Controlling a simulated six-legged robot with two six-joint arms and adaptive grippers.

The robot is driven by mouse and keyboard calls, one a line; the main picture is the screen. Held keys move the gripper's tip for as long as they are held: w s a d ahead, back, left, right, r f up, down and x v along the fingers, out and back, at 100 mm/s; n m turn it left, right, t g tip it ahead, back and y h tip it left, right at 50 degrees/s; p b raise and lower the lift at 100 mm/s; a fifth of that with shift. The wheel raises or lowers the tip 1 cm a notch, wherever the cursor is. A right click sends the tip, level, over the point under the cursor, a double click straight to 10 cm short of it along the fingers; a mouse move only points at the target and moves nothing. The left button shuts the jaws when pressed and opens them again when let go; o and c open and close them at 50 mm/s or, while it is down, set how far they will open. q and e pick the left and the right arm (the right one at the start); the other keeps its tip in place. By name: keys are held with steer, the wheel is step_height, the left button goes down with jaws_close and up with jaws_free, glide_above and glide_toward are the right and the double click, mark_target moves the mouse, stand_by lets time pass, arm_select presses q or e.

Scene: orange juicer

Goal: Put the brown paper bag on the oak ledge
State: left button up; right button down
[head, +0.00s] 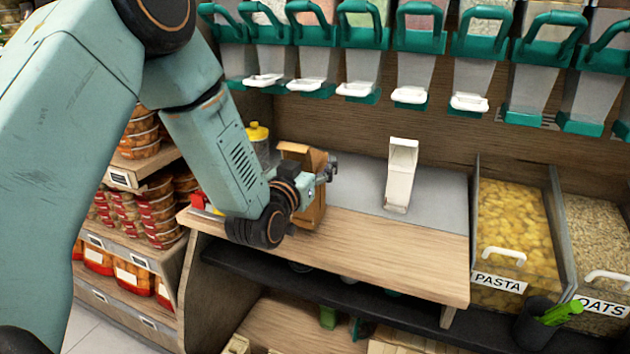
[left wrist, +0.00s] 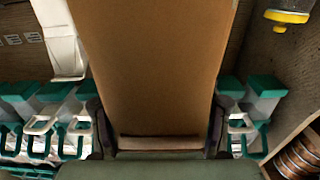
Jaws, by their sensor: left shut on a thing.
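The brown paper bag (head: 314,208) is upright at the left part of the oak ledge (head: 385,258), partly hidden behind my left gripper. My left gripper (head: 326,172) is shut on the bag. In the left wrist view the bag (left wrist: 155,65) fills the middle, between the fingers of the gripper (left wrist: 160,140). I cannot tell whether the bag's bottom touches the ledge. My right gripper is not in view.
A white upright holder (head: 401,178) stands on the grey surface behind the ledge. A yellow-capped jar (head: 258,140) is behind my arm. Pasta (head: 515,225) and oats (head: 598,235) bins stand at right. Teal-handled dispensers (head: 420,40) hang above. The ledge's middle and right are clear.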

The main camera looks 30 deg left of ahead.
arm_select(q)
step_height(320, 180, down, 3)
steer(key=shift+d+r+b, duration=0.1)
steer(key=shift+r+b, duration=0.1)
steer(key=shift+b, duration=0.25)
steer(key=shift+w+f, duration=0.1)
steer(key=shift+w, duration=0.05)
steer(key=shift+s+f, duration=0.1)
steer(key=shift+s, duration=0.15)
steer(key=o, duration=1.5)
steer(key=shift+w+f, duration=0.1)
steer(key=shift+w, duration=0.05)
steer(key=shift+o, duration=1)
